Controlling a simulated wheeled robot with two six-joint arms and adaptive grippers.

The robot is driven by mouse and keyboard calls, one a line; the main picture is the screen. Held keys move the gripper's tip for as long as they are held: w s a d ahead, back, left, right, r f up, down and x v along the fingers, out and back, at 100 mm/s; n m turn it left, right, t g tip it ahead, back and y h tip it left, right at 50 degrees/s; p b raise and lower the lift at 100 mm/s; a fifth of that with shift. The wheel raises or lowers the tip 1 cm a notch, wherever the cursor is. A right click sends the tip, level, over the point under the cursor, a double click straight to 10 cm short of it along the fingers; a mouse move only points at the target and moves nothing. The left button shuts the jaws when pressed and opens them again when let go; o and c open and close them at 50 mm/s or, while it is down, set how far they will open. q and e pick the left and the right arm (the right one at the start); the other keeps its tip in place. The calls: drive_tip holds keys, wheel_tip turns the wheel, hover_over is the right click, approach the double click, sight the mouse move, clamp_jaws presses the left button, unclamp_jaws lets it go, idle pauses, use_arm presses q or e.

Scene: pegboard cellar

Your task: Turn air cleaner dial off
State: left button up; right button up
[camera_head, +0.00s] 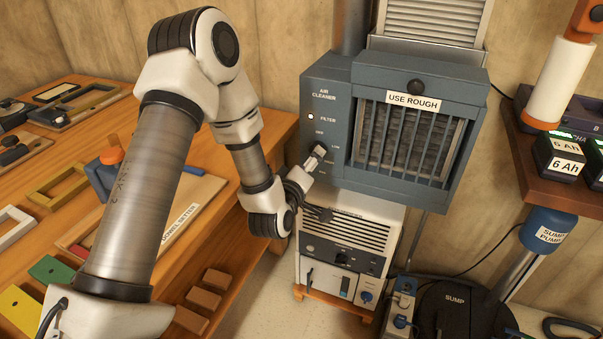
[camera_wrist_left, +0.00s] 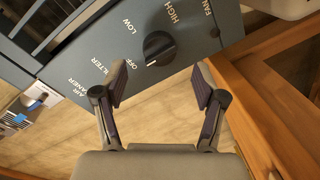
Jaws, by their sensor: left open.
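The air cleaner (camera_head: 468,170) is a blue-grey box on the wall in the head view, with a side control panel. Its dial (camera_wrist_left: 158,47) is a round black knob in the wrist view, with a white mark on its lower-left edge, on the side towards OFF. OFF, LOW, HIGH and FAN are printed around it. My left gripper (camera_wrist_left: 160,82) is open and empty. Its two fingers are spread below the dial in the wrist view, apart from it as far as I can tell. In the head view the gripper is close to the panel's lower part. My right gripper is out of view.
A wooden bench (camera_head: 240,165) with frames and tools stands to the left; its edge is close to my left arm. A white equipment unit (camera_head: 345,235) stands below the air cleaner. A shelf with battery packs (camera_head: 562,157) and a sump pump (camera_head: 545,232) are to the right.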

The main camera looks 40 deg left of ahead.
use_arm(q)
drive_tip(key=v, duration=0.7)
drive_tip(key=shift+s, duration=0.25)
